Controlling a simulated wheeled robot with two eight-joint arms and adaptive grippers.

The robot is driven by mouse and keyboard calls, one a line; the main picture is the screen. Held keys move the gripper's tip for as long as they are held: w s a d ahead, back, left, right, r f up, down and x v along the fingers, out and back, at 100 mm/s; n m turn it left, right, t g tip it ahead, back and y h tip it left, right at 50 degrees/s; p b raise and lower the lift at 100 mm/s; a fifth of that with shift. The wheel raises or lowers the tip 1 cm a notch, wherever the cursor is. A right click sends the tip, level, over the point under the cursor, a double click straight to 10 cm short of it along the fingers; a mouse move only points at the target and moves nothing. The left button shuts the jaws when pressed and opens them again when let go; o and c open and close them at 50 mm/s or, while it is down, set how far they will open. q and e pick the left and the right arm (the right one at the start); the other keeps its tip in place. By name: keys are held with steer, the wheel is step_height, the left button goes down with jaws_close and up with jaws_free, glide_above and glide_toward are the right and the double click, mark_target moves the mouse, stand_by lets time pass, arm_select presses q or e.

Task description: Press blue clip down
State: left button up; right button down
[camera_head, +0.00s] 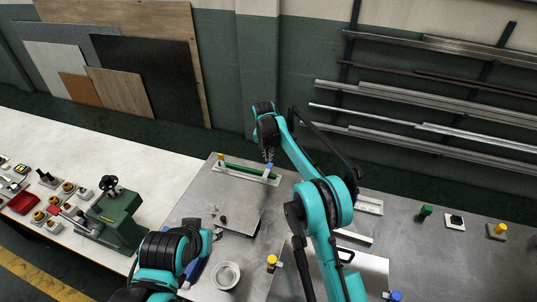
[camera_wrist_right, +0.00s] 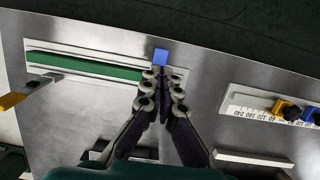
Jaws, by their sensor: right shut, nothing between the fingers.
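The blue clip (camera_head: 269,168) is at the right end of a green strip (camera_head: 240,168) on a pale base plate, near the back edge of the metal table. The clip also shows in the right wrist view (camera_wrist_right: 160,56), upper middle, just beyond my fingertips. My right gripper (camera_head: 269,155) is shut and empty, pointing down at the clip. In the right wrist view its fingertips (camera_wrist_right: 160,76) are together by the clip; I cannot tell whether they touch. A yellow clip (camera_head: 220,158) is at the strip's left end. My left gripper (camera_head: 214,235) is low and left, its fingers unclear.
A flat metal plate (camera_head: 234,217) with small dark parts lies in front of the strip. A round metal cup (camera_head: 226,275) and a yellow-topped part (camera_head: 271,262) stand nearer. A green machine (camera_head: 115,215) is at left. A scale (camera_wrist_right: 262,103) lies right of the strip.

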steer(key=shift+s+r, duration=0.1)
steer(key=shift+s, duration=0.05)
steer(key=shift+s+a+f+b, duration=0.1)
steer(key=shift+s+f+b, duration=0.15)
steer(key=shift+f+b, duration=0.15)
steer(key=shift+s+a, duration=0.1)
steer(key=shift+s, duration=0.25)
step_height(320, 180, up, 12)
steer(key=s, duration=0.2)
steer(key=shift+a+f, duration=0.15)
steer(key=shift+a, duration=0.15)
